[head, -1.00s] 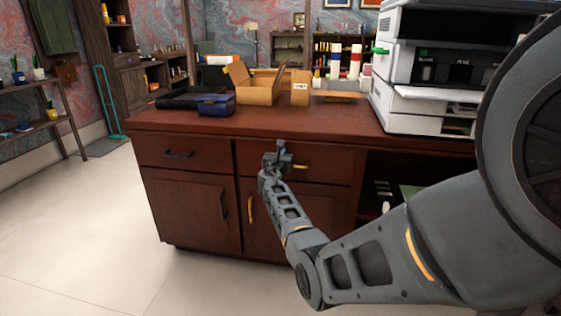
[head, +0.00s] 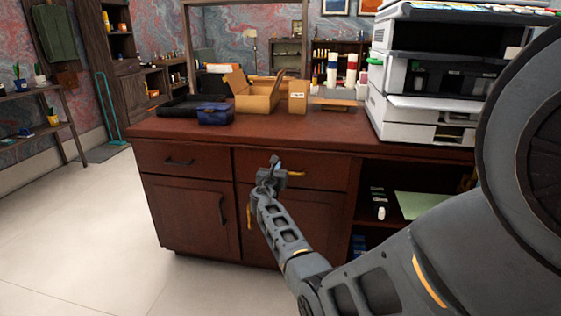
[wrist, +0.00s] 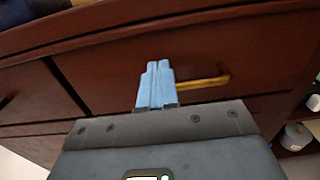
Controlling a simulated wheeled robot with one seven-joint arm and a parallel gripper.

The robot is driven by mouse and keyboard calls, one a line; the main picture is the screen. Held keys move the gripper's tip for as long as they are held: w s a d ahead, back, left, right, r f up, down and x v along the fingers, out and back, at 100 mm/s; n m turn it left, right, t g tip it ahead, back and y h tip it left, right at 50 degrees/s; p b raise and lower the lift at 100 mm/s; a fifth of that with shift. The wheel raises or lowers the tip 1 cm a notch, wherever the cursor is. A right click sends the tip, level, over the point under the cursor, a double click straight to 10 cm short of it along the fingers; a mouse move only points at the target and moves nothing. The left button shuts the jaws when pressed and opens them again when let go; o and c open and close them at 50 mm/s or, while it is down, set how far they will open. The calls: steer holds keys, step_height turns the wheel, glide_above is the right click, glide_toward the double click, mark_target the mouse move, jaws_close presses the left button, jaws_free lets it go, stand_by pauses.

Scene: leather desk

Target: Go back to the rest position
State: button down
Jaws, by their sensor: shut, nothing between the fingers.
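My gripper (head: 274,162) is in front of the upper right drawer (head: 325,168) of the dark red-brown desk (head: 300,132). In the wrist view my gripper (wrist: 158,70) shows two light blue fingers pressed together with nothing between them. The drawer's brass handle (wrist: 205,83) lies just behind and to the right of the fingers; I cannot tell how large the gap is. The drawer looks shut. My arm reaches in from the right of the head view and hides part of the lower door.
An open cardboard box (head: 257,98), a blue case (head: 215,113) and a white printer (head: 425,75) stand on the desk. An open shelf (head: 400,205) at the right holds a few items. The floor (head: 75,215) to the left is clear.

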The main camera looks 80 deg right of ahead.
steer(key=a+p, duration=0.1)
steer(key=a, duration=0.7)
steer(key=shift+s+p, duration=0.3)
steer(key=shift+a, duration=0.1)
